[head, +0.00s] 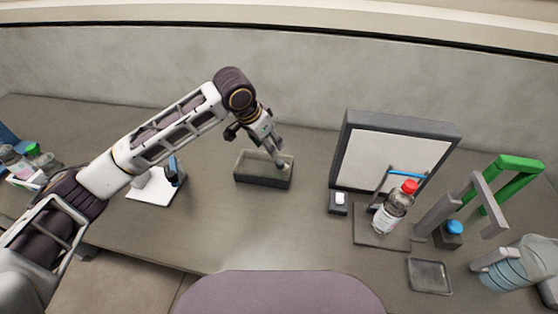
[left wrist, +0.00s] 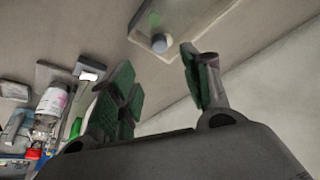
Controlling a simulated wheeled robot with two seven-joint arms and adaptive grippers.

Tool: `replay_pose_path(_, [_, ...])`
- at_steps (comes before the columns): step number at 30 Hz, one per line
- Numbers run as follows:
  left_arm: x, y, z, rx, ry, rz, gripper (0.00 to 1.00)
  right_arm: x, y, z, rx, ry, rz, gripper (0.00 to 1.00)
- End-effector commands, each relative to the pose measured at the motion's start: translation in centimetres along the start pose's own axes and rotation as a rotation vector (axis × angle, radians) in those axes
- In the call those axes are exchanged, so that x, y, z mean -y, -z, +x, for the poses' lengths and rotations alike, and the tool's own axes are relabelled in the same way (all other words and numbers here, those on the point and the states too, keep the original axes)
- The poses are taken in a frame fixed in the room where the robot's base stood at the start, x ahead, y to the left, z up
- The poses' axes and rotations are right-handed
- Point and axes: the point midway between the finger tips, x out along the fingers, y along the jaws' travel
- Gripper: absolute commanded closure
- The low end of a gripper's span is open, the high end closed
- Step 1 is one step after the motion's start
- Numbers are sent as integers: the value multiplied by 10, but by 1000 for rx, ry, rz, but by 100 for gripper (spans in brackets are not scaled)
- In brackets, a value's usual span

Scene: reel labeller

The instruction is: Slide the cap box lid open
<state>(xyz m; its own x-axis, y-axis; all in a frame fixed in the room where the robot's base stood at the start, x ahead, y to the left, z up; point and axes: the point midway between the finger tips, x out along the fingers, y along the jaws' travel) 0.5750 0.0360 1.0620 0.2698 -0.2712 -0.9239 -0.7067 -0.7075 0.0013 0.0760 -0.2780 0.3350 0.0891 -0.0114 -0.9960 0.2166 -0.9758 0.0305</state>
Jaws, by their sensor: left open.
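The cap box (head: 240,179) is a grey rectangular box on the table, left of centre in the head view. Its top looks paler and greenish inside a dark rim. In the left wrist view the cap box lid (left wrist: 190,20) is a pale panel at the top, with a small round grey knob (left wrist: 159,43) near its close end. My left gripper (head: 279,155) is over the right part of the box, pointing down, and hides some of it. In the wrist view its green-padded fingers (left wrist: 155,80) are apart with nothing between them. Whether they touch the knob is unclear. My right gripper is not visible.
A green handle (head: 519,165), a blue-topped block (head: 453,231) and a small tray (head: 429,276) are at right. A white plate (head: 152,189) lies left. The table before the box is clear.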

Motion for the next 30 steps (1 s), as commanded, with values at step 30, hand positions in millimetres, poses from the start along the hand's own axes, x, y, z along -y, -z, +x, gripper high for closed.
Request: replay_pose_path(30, [0,-1,119,1,1,1,52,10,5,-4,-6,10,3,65])
